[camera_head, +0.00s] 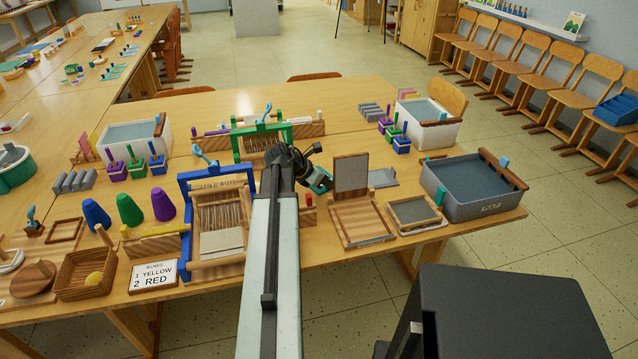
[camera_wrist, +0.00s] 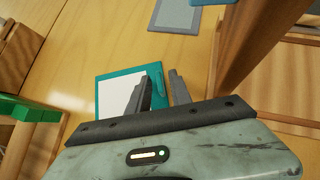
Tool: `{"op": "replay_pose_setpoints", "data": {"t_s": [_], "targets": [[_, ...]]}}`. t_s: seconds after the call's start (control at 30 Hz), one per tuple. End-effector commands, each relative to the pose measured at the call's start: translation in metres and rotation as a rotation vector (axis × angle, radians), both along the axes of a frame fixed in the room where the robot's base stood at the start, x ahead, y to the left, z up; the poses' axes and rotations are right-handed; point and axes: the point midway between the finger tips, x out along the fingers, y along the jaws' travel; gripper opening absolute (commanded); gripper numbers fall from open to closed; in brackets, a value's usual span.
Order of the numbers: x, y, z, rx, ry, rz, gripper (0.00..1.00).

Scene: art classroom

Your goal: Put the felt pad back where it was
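A flat grey pad (camera_head: 382,178), which looks like the felt pad, lies on the table right of the upright wooden-framed screen (camera_head: 351,173). A grey pad (camera_wrist: 178,15) also shows at the top of the wrist view, beyond my fingers. My gripper (camera_head: 322,180) is low over the table, left of that screen.
A wooden post (camera_wrist: 250,45) rises close to the right of my fingers. A blue-framed loom (camera_head: 185,205) and a green-framed loom (camera_head: 237,145) stand left of my arm. A grey tub (camera_head: 470,208) and small framed screen (camera_head: 414,212) stand right.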

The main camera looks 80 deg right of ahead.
Motion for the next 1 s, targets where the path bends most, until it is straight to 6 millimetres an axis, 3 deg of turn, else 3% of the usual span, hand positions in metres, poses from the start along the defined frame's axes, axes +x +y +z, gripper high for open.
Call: {"op": "replay_pose_setpoints", "data": {"t_s": [0.03, 0.07, 1.0], "targets": [[0.0002, 0.0001, 0.0002, 0.0, 0.0, 0.0, 0.08], [0.0003, 0.0001, 0.0003, 0.0, 0.0, 0.0, 0.0], [0.0018, 0.0003, 0.0002, 0.0, 0.0, 0.003, 0.0]]}}
